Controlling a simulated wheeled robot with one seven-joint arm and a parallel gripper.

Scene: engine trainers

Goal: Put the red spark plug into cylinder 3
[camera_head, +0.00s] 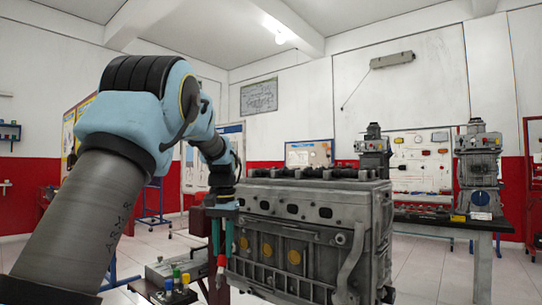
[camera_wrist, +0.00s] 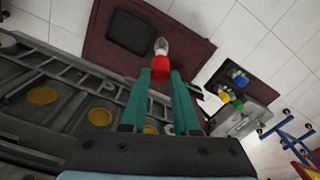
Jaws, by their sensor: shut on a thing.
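My gripper (camera_head: 222,250) hangs in front of the left end of the grey engine block (camera_head: 310,245), fingers pointing down. Its teal fingers are shut on the red spark plug (camera_head: 221,266). In the wrist view the red spark plug (camera_wrist: 161,48) sticks out past the fingertips of my gripper (camera_wrist: 160,78), its pale tip foremost. The engine block (camera_wrist: 55,65) fills the left of the wrist view, showing its side with yellow round plates. Cylinder 3 cannot be told apart; the block's top is seen only edge-on in the head view.
A small stand holds a blue plug (camera_head: 168,285), a yellow plug (camera_head: 176,271) and a green plug (camera_head: 185,279) at lower left, beside a grey box (camera_wrist: 255,118). Workbenches with other engines (camera_head: 478,165) stand at the back right. Open tiled floor lies between.

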